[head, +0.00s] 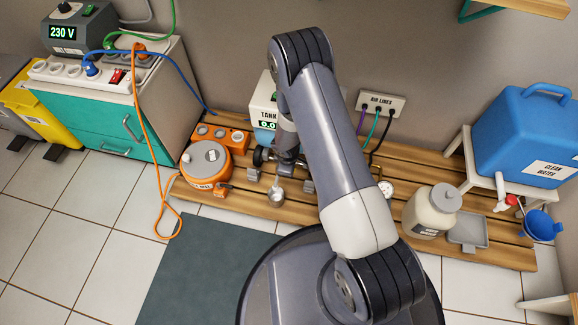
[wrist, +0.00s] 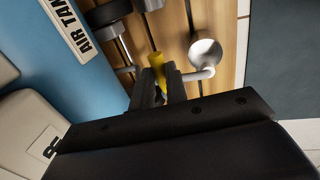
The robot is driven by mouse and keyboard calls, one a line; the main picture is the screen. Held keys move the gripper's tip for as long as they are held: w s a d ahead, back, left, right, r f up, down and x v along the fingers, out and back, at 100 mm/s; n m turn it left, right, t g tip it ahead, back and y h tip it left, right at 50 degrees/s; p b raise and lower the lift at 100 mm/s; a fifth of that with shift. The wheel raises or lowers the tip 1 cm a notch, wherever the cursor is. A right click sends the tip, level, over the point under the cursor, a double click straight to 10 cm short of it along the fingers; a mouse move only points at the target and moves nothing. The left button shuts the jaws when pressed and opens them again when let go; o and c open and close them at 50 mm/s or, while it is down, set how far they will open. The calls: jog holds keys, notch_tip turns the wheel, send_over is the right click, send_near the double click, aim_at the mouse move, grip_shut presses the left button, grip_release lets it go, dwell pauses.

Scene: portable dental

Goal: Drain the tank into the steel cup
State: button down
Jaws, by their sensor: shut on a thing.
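The tank (head: 263,112) stands on the wooden pallet against the wall, partly behind my arm. Its display seems to read 0.0. In the wrist view its blue side (wrist: 65,60) carries an AIR TANK label. My gripper (wrist: 156,90) is shut on a yellow drain lever (wrist: 156,64) beside the tank. A light metal outlet pipe (wrist: 196,75) runs right from near the lever, its bent end at the steel cup (wrist: 207,50). The cup also shows in the head view (head: 276,196), on the pallet in front of the tank. Its contents cannot be told.
An orange round canister (head: 205,165) stands left of the tank. A cream jar (head: 430,212) and a grey tray (head: 468,232) stand to the right, near the blue water container (head: 530,130). An orange cable (head: 150,160) hangs to the floor at left.

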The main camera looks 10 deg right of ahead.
dwell(0.4)
jog(key=c, duration=1.4)
grip_release()
jog(key=shift+r, duration=0.1)
notch_tip(320, 180, up, 10)
jog(key=s+p, duration=0.2)
jog(key=p, duration=0.2)
jog(key=shift+a+r+p, duration=0.2)
jog(key=shift+a+p, duration=0.1)
jog(key=shift+a, duration=0.05)
jog(key=f+b, duration=0.1)
jog(key=f, duration=0.2)
jog(key=w+f+b, duration=0.1)
jog(key=f+b, duration=0.1)
jog(key=f, duration=0.2)
jog(key=w+f+b, duration=0.1)
jog(key=f, duration=0.2)
jog(key=shift+d+f+b, duration=0.35)
jog(key=shift+f+b, duration=0.05)
jog(key=shift+r, duration=0.1)
